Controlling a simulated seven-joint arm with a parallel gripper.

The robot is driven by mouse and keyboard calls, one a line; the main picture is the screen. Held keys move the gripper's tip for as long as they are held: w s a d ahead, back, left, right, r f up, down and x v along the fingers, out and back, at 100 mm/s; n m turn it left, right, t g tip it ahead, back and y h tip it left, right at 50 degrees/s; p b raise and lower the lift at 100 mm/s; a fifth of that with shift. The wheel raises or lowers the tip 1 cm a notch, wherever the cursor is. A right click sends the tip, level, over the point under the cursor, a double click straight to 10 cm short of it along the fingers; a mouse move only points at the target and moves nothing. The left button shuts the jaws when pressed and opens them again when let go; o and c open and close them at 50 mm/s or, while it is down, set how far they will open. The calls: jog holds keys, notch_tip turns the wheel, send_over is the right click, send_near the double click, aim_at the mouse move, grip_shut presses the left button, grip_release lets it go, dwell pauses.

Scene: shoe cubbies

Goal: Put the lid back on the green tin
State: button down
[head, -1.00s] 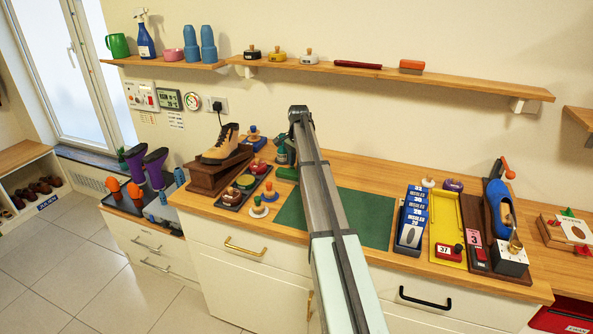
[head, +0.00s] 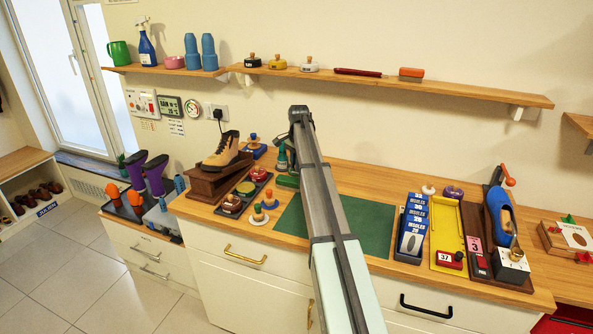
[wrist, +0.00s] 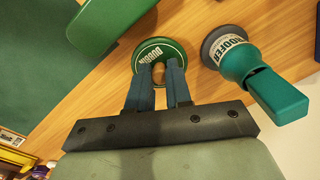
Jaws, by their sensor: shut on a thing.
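A round green lid (wrist: 160,48) with pale lettering shows in the wrist view. My gripper (wrist: 160,72) is shut on the lid's small knob, which is partly hidden between the fingers. Wood surface lies behind the lid; I cannot tell whether the lid touches it.
A boot on a wooden stand (head: 222,155) is behind the tray. Knobbed lids (head: 258,214) sit at its front right. The green mat (head: 365,228) is mostly bare.

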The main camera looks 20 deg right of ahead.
notch_tip(320, 180, up, 6)
jog(key=shift+f, duration=0.1)
jog(key=shift+a+r, duration=0.15)
jog(key=shift+r, duration=0.2)
jog(key=s+a, duration=0.1)
jog(key=a, duration=2)
jog(key=shift+s, duration=0.25)
jog(key=shift+f, duration=0.1)
jog(key=shift+f, duration=2.95)
jog(key=shift+f, duration=0.15)
